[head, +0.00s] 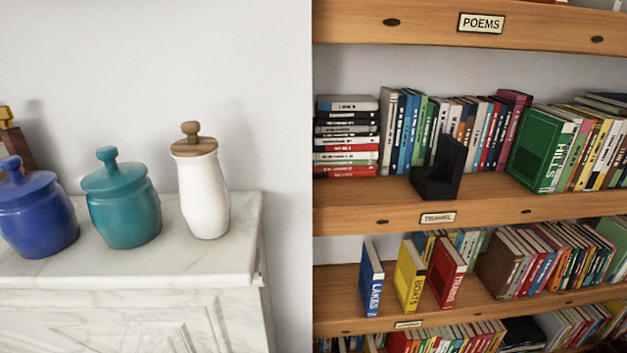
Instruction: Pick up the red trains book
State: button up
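The red trains book (448,273) stands on the lower shelf of the bookcase in the head view. It is upright, with its spine lettering facing out and its red cover turned partly to the left. The yellow "BOATS" book (410,276) stands to its left, and the blue "LAKES" book (371,279) is farther left. A brown book (499,264) stands to its right, with a small gap between. My gripper is not in the head view.
A black angular object (440,170), perhaps a bookend, stands on the shelf above, beside a green "HILLS" book (537,148). Shelf boards (380,217) lie above and below. At left, a marble mantel (150,268) holds blue (38,213), teal (123,205) and white (204,192) jars.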

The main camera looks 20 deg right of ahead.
aim_at(448, 268)
jog(key=i+z, duration=0.25)
jog(key=i, duration=0.25)
jog(key=i+j+z, duration=0.25)
jog(key=i, duration=0.25)
jog(key=l, duration=0.1)
